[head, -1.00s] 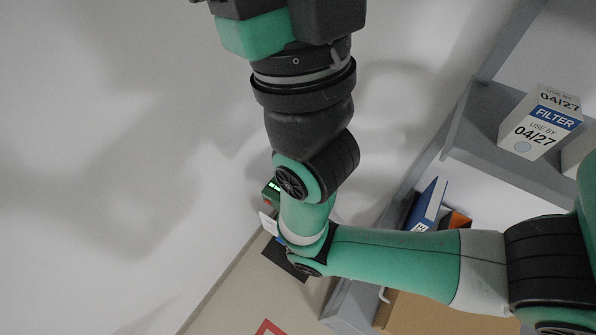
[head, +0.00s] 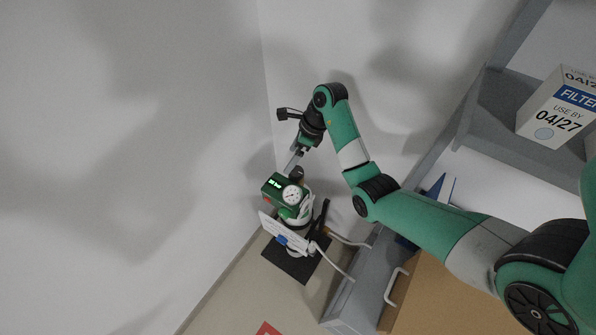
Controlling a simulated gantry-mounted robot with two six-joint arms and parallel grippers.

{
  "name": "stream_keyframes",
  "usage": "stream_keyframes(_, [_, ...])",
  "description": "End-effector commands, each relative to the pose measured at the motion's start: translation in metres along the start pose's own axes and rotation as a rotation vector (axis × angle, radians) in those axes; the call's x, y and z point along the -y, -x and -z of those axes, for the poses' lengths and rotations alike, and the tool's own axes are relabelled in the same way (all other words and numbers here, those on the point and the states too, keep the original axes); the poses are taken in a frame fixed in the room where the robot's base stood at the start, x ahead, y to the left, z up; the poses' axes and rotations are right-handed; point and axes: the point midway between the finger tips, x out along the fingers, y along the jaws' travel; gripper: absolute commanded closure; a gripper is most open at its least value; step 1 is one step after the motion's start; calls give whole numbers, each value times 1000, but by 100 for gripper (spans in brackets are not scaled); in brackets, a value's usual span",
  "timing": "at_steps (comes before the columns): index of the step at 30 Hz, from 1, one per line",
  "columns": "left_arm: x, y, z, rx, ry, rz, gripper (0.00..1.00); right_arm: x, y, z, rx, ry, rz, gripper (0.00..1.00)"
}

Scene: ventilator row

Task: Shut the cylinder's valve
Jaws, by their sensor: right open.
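The cylinder stands on a dark mat (head: 291,266) on the floor by the wall. Its green valve head (head: 272,190) carries a lit display and a round white gauge (head: 292,194). A dark knob (head: 297,173) shows at the top of the head, just beyond the gripper. A white card (head: 283,232) covers part of the cylinder's body. My right gripper (head: 292,164) is open and close to the knob, pointing down at it. I cannot tell whether the fingers touch the knob or stand around it. My left gripper is out of view.
A grey shelf (head: 478,133) at right holds a white and blue filter box (head: 556,112). A pale hose (head: 336,266) runs from the cylinder towards the shelf unit. A cardboard-coloured surface (head: 440,295) lies below right. The wall side at left is clear.

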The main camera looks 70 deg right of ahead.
Motion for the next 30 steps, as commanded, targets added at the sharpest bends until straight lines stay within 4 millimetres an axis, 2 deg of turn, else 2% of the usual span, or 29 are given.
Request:
stream_keyframes(1, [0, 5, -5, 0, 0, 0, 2, 20, -1, 29, -4, -71, 9, 2])
stream_keyframes(3, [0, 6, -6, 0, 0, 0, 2, 36, 5, 48, 2, -119, 29, 2])
stream_keyframes(5, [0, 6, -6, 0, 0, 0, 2, 42, 8, 55, 5, -139, 37, 2])
stream_keyframes(9, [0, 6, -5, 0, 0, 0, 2, 44, 9, 56, 7, -143, 40, 2])
stream_keyframes(13, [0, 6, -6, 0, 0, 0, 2, 44, -3, 56, 7, -142, 38, 2])
stream_keyframes(24, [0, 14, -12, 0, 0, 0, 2, 46, -82, 56, 6, -141, 37, 2])
stream_keyframes(30, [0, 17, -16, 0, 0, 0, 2, 48, -104, 54, 9, -141, 41, 2])
